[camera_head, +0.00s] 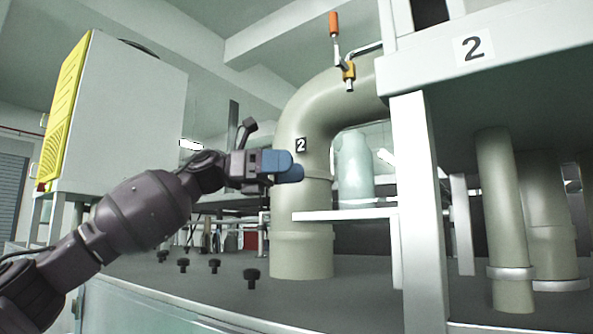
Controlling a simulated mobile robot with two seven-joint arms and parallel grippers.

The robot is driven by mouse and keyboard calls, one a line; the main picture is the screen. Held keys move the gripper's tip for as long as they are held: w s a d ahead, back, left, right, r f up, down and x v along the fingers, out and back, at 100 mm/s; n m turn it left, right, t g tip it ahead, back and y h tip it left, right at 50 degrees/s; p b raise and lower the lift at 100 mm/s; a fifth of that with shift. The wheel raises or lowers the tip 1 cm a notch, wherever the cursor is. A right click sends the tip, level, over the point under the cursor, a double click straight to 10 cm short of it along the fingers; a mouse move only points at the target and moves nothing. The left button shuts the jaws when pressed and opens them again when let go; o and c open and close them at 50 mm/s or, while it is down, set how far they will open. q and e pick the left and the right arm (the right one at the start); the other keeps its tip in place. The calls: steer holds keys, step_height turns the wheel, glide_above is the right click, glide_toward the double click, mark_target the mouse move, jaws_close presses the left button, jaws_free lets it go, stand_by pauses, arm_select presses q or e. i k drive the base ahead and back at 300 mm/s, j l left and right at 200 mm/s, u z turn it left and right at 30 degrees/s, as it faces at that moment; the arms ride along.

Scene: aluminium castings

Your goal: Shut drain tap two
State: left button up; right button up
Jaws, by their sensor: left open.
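Drain tap two sits high on the bend of a thick beige pipe (303,205). Its brass body (349,72) has a thin side pipe running to the upper right. Its orange lever handle (334,25) points almost straight up from the body. My left gripper (290,167) has blue fingertips and is open and empty. It appears in front of the pipe's left side, just below the number plate, well below the tap. My right gripper is not in view.
A white frame (418,200) with a beam marked 2 (474,49) stands at right. A shelf (345,213) holds a pale vessel (354,168) beside the pipe. A white cabinet with a yellow side (115,115) is at left. Several black knobs (251,278) stand on the grey deck.

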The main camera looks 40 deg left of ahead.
mark_target(340, 63)
steer(key=k, duration=1)
